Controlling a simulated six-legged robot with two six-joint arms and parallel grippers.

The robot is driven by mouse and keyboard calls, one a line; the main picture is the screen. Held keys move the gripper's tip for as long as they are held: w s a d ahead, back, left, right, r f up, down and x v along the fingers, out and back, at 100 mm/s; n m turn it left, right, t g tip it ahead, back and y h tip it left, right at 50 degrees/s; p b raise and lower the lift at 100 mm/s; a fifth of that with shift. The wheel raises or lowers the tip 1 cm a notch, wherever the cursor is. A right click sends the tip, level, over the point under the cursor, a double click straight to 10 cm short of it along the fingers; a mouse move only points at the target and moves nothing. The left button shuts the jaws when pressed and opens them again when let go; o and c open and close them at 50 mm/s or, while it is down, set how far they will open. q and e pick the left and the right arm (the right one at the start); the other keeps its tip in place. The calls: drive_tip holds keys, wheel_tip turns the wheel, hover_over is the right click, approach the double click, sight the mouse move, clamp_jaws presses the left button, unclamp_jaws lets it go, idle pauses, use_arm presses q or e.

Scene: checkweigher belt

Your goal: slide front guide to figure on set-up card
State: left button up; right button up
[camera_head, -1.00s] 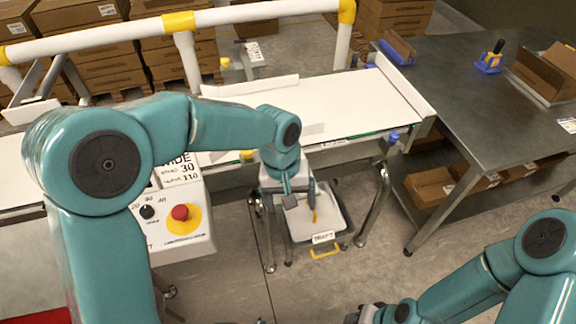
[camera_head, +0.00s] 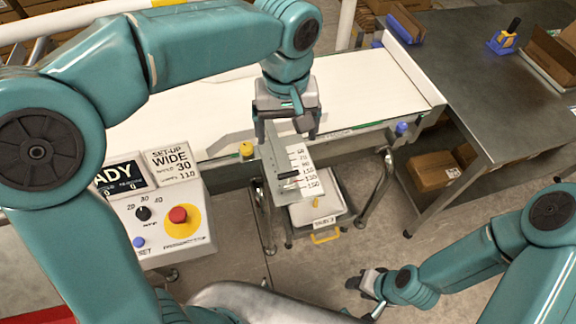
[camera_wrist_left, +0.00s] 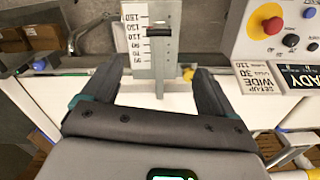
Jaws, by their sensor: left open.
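The set-up card (camera_head: 172,164) on the control box reads WIDE, 30 and 110. The front guide's grey bracket (camera_head: 274,165) juts out from the belt's front side, with a black handle (camera_head: 288,175) beside a white numbered scale (camera_head: 303,170). The handle lies among the scale's higher figures; I cannot tell the exact one. My left gripper (camera_head: 289,135) is open and empty above the bracket's belt end. In the left wrist view its spread fingers (camera_wrist_left: 152,88) have the bracket (camera_wrist_left: 162,70) between and beyond them, apart from it. My right gripper (camera_head: 368,286) is low at the right, its jaws unclear.
The control box carries a red stop button (camera_head: 178,214), a black dial (camera_head: 143,213) and a display (camera_head: 124,179). A tray (camera_head: 318,212) stands under the scale. The white belt (camera_head: 370,90) runs behind. A steel table (camera_head: 500,100) stands at the right.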

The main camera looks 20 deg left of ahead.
sight(288, 173)
use_arm(q)
drive_tip(key=f, duration=1.4)
drive_tip(key=shift+s+d, duration=0.25)
drive_tip(key=shift+d, duration=0.1)
drive_tip(key=shift+a+f+p, duration=0.15)
drive_tip(key=shift+f+p, duration=0.15)
drive_tip(key=shift+f, duration=0.2)
drive_tip(key=shift+w, duration=0.1)
drive_tip(key=c, duration=1.4)
drive_tip(key=shift+w+a+f+b, duration=0.15)
drive_tip(key=shift+w+a, duration=0.15)
drive_tip(key=shift+w, duration=0.15)
drive_tip(key=shift+w+a+r+b, duration=0.15)
drive_tip(key=shift+w+a, duration=0.1)
drive_tip(key=shift+w, duration=0.15)
drive_tip(key=shift+c, duration=0.2)
drive_tip(key=o, duration=1.4)
drive_tip(key=shift+o, duration=0.2)
wheel_tip(288, 173, up, 16)
